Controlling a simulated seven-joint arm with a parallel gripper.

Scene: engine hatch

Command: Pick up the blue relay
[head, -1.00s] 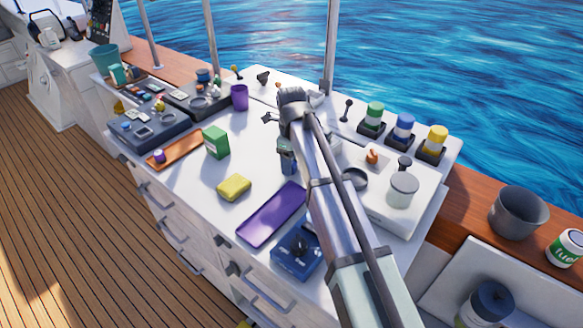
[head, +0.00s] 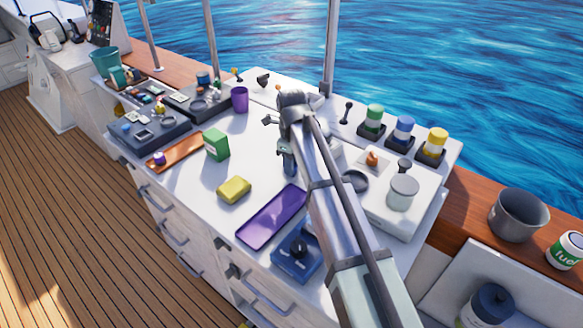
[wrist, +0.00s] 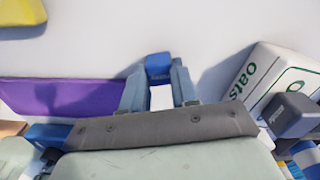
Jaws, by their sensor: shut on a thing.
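My gripper (wrist: 159,82) points down at the white counter, with its two blue-grey fingers shut on the blue relay (wrist: 160,66). The relay is a small blue block between the fingertips in the wrist view. I cannot tell whether it still touches the counter. In the head view my gripper (head: 288,165) is over the middle of the counter, right of the green box and behind the purple tray. The relay is too small and covered there to make out clearly.
The purple tray (head: 272,217) and yellow sponge (head: 234,190) lie nearby. A green box (head: 216,144) stands to the left, with an orange tray (head: 175,149) beyond. An oats box (wrist: 262,85) lies right of the gripper in the wrist view. Bare counter surrounds the fingers.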

